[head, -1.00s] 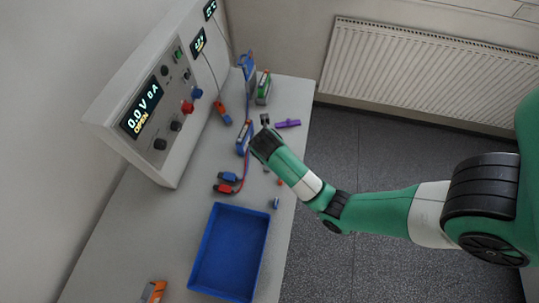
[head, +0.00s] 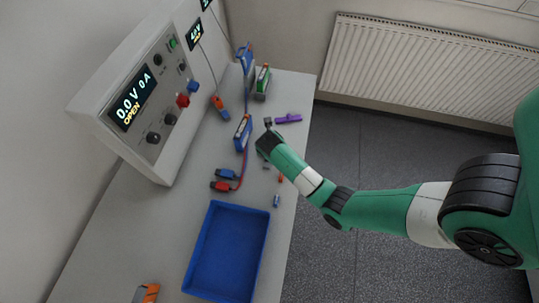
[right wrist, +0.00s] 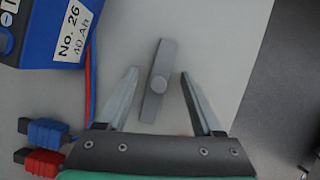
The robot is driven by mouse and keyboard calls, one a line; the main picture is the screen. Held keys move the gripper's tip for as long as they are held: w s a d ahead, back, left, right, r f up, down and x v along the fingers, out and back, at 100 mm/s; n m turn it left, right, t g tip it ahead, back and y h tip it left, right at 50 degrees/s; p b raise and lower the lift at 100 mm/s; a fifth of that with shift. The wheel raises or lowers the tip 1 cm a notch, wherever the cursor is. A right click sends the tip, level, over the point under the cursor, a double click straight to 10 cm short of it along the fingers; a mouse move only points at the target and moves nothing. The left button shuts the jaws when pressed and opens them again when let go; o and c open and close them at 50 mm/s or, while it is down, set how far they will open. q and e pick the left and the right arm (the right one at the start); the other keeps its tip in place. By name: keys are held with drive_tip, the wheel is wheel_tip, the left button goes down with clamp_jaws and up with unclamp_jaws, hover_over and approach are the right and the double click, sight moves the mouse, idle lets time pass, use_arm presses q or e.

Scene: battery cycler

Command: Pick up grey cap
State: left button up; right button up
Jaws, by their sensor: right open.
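In the head view a tiny grey piece (head: 266,168), likely this cap, lies near the table's right edge. My right gripper (head: 268,123) is open and empty above the table there. My left gripper is not in view.
A blue battery marked No. 26 (right wrist: 55,28) stands left of the cap, with blue (right wrist: 45,130) and red (right wrist: 38,160) connectors nearby. The head view shows a blue tray (head: 192,262), a cycler (head: 118,135) and a purple piece (head: 288,118). The table edge is close on the right.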

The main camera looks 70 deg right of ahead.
clamp_jaws()
drive_tip(key=shift+r, duration=0.2)
idle(0.3)
